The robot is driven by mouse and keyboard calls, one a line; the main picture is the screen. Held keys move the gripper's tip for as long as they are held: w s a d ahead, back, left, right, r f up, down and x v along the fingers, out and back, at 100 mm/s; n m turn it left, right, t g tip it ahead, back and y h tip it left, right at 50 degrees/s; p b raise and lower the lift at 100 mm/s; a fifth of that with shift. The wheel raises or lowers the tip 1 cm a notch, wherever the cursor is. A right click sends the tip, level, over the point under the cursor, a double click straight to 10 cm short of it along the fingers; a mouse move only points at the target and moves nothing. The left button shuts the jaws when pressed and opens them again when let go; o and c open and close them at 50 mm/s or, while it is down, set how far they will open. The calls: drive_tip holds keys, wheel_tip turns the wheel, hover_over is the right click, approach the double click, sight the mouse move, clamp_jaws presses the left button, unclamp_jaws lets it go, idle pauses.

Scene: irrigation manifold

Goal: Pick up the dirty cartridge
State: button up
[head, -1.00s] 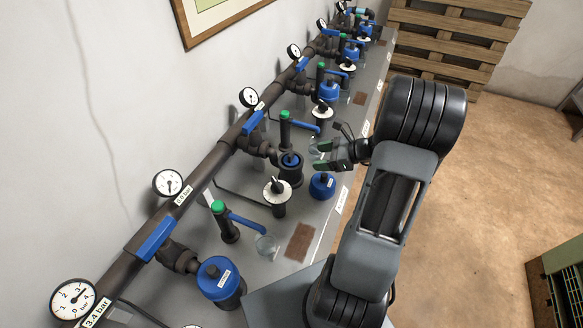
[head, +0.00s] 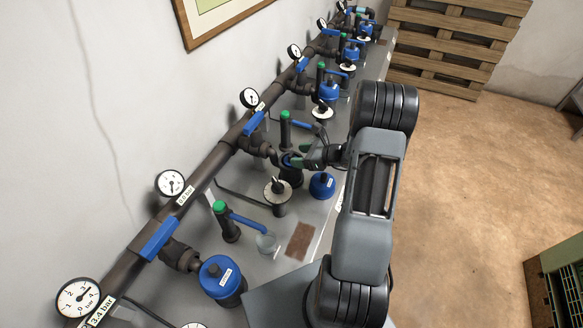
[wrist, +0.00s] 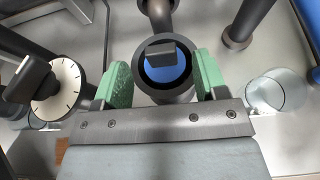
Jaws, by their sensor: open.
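The cartridge (wrist: 176,73) sits inside an open black filter housing (wrist: 178,97). I see its blue top with a dark grip block (wrist: 161,55); its lower part is hidden, and I cannot tell how dirty it is. My gripper (wrist: 163,82) is open, with one green finger on each side of the housing mouth in the wrist view. Nothing is held between the fingers. In the head view my gripper (head: 303,159) is over the same housing (head: 291,177) and partly covers it.
A blue lid (head: 322,186) lies on the bench right of the housing. A white dial (head: 277,191) stands in front. A clear cup (wrist: 278,91) is right of the fingers in the wrist view.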

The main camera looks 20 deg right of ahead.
sight(293, 155)
drive_tip(key=shift+x, duration=1.6)
drive_tip(key=shift+c, duration=0.3)
clamp_jaws()
